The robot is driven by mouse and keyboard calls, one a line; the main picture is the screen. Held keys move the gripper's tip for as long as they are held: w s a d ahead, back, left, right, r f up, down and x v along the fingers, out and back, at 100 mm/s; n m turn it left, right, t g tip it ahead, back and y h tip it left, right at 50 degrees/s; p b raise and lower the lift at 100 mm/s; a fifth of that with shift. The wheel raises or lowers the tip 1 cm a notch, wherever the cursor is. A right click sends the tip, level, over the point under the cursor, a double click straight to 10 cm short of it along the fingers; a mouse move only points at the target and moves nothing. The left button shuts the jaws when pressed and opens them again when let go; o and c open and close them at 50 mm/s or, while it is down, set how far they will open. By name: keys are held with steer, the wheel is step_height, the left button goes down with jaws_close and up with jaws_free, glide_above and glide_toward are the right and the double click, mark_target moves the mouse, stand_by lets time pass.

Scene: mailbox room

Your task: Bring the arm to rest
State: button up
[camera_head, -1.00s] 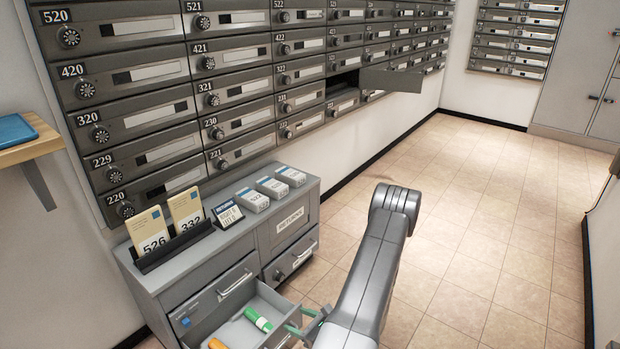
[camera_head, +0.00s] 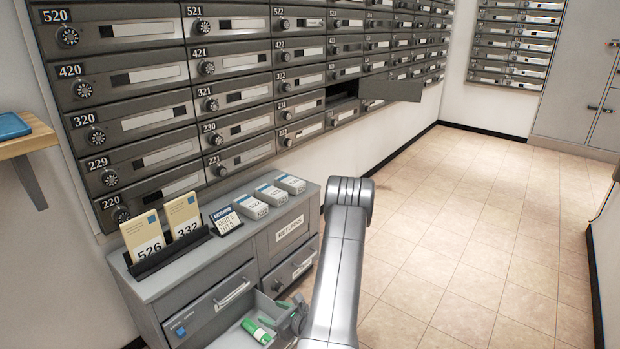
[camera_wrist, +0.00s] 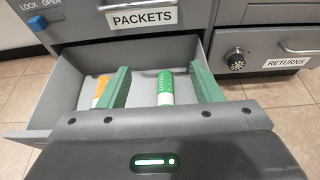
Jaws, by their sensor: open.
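My gripper (camera_wrist: 163,88) is open, with its two green fingers apart and nothing between their tips that I can see held. In the wrist view it is over the front of an open grey drawer (camera_wrist: 66,85) in the unit marked PACKETS. A green and white tube (camera_wrist: 165,88) lies in the drawer, seen between the fingers. An orange item (camera_wrist: 101,90) lies left of it, partly hidden by the left finger. In the head view my arm (camera_head: 343,250) reaches up from the bottom edge and bends down; the gripper is mostly hidden beside the drawer.
A grey cabinet (camera_head: 200,268) holds cards 526 and 332, a small sign and several white boxes. A wall of mailboxes (camera_head: 150,105) stands behind, with one mailbox door (camera_head: 392,90) swung out. A closed RETURNS drawer (camera_wrist: 262,65) is beside the open one. Tiled floor is clear at right.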

steer(key=s+d+r+p, duration=0.4)
steer(key=d+r+p, duration=0.1)
steer(key=r, duration=0.3)
steer(key=w+d+r+m+t+h+p, duration=0.1)
steer(key=w+r+t+p, duration=0.1)
steer(key=r+p, duration=0.6)
steer(key=w+d+r+m+t+h+p, duration=0.1)
steer(key=w+r+p, duration=0.4)
steer(key=r, duration=1.3)
steer(key=m+t+p, duration=0.1)
steer(key=p, duration=0.2)
steer(key=shift+w+d+m+t, duration=0.15)
steer(key=shift+m+t, duration=0.15)
steer(key=shift+r, duration=0.1)
